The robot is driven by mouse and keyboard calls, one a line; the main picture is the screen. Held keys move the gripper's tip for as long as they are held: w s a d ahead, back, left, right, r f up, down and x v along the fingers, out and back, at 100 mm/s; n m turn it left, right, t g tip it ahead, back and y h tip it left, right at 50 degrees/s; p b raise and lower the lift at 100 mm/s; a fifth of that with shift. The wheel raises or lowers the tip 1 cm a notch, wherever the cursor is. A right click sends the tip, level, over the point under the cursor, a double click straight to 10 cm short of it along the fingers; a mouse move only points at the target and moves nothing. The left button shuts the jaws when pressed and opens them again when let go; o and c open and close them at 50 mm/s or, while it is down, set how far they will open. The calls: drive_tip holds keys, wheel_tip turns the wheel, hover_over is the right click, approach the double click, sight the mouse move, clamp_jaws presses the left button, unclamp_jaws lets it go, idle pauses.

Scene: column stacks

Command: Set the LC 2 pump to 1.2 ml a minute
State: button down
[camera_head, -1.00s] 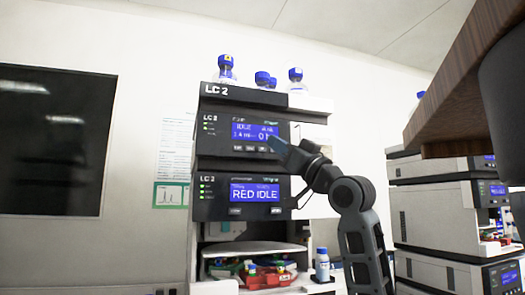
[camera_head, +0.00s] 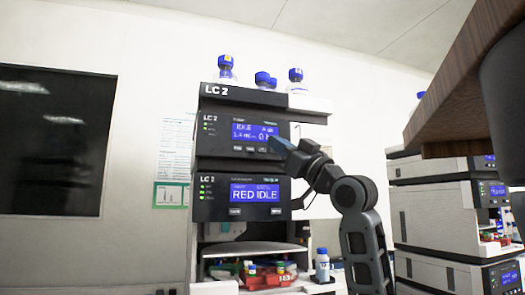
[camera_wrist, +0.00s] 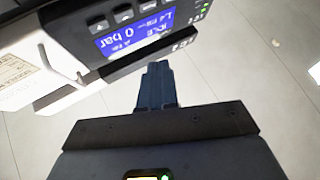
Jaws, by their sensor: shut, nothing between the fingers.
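The LC 2 stack stands in the middle of the head view. Its upper module, the pump (camera_head: 217,134), has a blue display (camera_head: 247,131) reading IDLE and what looks like 1.4 ml, with a row of small buttons (camera_head: 250,150) below. In the wrist view the display (camera_wrist: 133,33) appears turned over and reads 0 bar, with buttons (camera_wrist: 122,14) at its edge. My gripper (camera_head: 277,145) is shut and empty, at the right edge of the pump's front. Its closed fingers (camera_wrist: 156,85) show beside the panel in the wrist view; whether they touch it I cannot tell.
Blue-capped bottles (camera_head: 226,68) stand on top of the stack. A small bottle (camera_head: 322,265) stands at the lower right. A second stack (camera_head: 432,210) and a wooden edge (camera_head: 470,80) are at right.

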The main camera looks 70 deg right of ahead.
sight(262, 150)
drive_tip(key=a+n, duration=0.1)
drive_tip(key=n, duration=0.4)
drive_tip(key=s+n+y, duration=0.1)
drive_tip(key=n, duration=0.5)
drive_tip(key=s+a+n+p, duration=0.1)
drive_tip(key=n, duration=0.5)
drive_tip(key=shift+a+f, duration=0.1)
drive_tip(key=shift+a, duration=0.25)
drive_tip(key=shift+w+d+b, duration=0.3)
drive_tip(key=shift+w+d, duration=1.15)
drive_tip(key=shift+d, duration=0.25)
drive_tip(key=shift+w+d+b, duration=0.25)
drive_tip(key=shift+w+d, duration=1.2)
drive_tip(key=shift+d, duration=0.2)
